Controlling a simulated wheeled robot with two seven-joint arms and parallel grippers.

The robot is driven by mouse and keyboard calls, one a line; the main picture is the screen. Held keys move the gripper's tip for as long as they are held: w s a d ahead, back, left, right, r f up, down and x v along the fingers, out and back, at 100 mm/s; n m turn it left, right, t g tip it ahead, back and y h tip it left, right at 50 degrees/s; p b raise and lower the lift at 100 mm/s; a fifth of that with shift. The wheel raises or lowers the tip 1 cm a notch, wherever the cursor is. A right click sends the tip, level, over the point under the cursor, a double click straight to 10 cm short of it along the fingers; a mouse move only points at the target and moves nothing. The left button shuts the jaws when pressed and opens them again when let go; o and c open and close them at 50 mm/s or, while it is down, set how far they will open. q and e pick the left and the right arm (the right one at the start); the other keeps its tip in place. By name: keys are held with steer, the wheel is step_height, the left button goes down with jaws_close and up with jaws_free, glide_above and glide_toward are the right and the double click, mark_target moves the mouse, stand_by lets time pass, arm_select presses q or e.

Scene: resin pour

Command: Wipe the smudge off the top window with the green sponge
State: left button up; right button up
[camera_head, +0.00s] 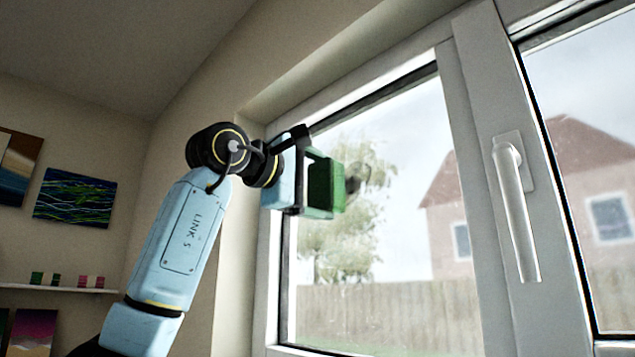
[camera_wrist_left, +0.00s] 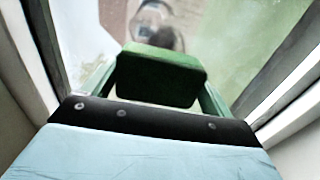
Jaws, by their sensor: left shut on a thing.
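The green sponge (camera_head: 325,187) is held in my left gripper (camera_head: 312,184) in front of the left pane of the window (camera_head: 400,240). The sponge also shows in the left wrist view (camera_wrist_left: 160,76), between the two fingers of the gripper (camera_wrist_left: 158,88). A dark grey smudge (camera_head: 357,177) shows on the glass just right of the sponge, partly hidden behind it. In the left wrist view a dark patch (camera_wrist_left: 164,38) shows just past the sponge's far edge. I cannot tell whether the sponge touches the glass. My right gripper is not in view.
The white window frame (camera_head: 475,130) surrounds the pane, and a white handle (camera_head: 514,205) stands out from its right upright. The wall reveal is close to my left arm. A shelf (camera_head: 55,289) with small coloured blocks and paintings (camera_head: 75,198) are at the left.

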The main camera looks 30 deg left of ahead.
arm_select(q)
steer(key=shift+w+d+p, duration=0.2)
steer(key=shift+w+p, duration=0.3)
steer(key=shift+w, duration=0.15)
